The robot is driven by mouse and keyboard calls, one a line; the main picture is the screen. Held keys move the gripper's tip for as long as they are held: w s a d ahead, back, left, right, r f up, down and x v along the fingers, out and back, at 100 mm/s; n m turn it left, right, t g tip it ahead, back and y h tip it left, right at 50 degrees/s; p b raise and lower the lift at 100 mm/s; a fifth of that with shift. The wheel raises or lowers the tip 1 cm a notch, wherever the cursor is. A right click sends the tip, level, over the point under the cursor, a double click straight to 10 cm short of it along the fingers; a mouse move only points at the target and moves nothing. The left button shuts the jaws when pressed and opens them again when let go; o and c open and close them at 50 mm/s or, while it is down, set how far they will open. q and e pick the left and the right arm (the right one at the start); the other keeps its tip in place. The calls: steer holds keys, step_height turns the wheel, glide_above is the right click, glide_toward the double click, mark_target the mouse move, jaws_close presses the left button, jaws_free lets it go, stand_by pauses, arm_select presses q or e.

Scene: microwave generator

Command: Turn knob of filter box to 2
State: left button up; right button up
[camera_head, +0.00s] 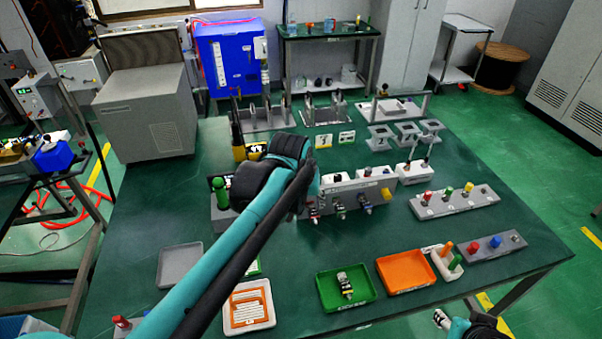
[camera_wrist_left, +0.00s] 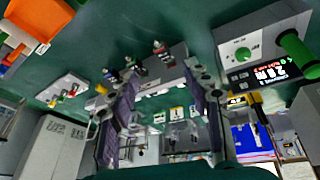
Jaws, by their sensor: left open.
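No label reading "filter box" is legible. A grey box (camera_wrist_left: 262,50) at the upper right of the left wrist view has a small green round knob (camera_wrist_left: 243,54), a thick green handle and a lit display (camera_wrist_left: 268,73). In the head view this box (camera_head: 222,217) is partly behind my left arm. A long grey box (camera_head: 343,192) with several connectors on its front stands right of it. My left gripper (camera_wrist_left: 163,110) is open, its two fingers apart with nothing between them, near the long box. The knob's setting is too small to read. My right arm (camera_head: 482,327) shows only partly at the bottom right.
A green tray (camera_head: 364,299) with a connector, an orange tray (camera_head: 429,283) and a grey tray (camera_head: 163,269) lie at the front. Switch blocks (camera_head: 487,204) stand at the right. Metal stands and small cards are behind the long box.

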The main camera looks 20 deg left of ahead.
arm_select(q)
steer(key=w+a+f+n+g+p, duration=0.1)
steer(key=w+a+n+g+p, duration=0.2)
steer(key=w, duration=0.6)
steer(key=w+a+f+n+p, duration=0.1)
steer(key=w+a+p, duration=0.3)
steer(key=w, duration=0.6)
steer(key=w+a+f+n, duration=0.1)
steer(key=f, duration=0.1)
steer(key=w+a+f+g+p, duration=0.1)
steer(key=w+f, duration=0.1)
steer(key=w+a+f+n+p, duration=0.1)
steer(key=a+f, duration=0.1)
steer(key=f, duration=0.1)
steer(key=shift+w+a+n+g, duration=0.1)
steer(key=shift+w+n+g, duration=0.05)
steer(key=shift+n+g, duration=0.15)
step_height(320, 180, down, 8)
steer(key=shift+f+b, duration=0.1)
steer(key=shift+b, duration=0.95)
arm_select(e)
step_height(320, 180, up, 8)
arm_select(q)
steer(key=shift+c, duration=0.4)
jaws_close()
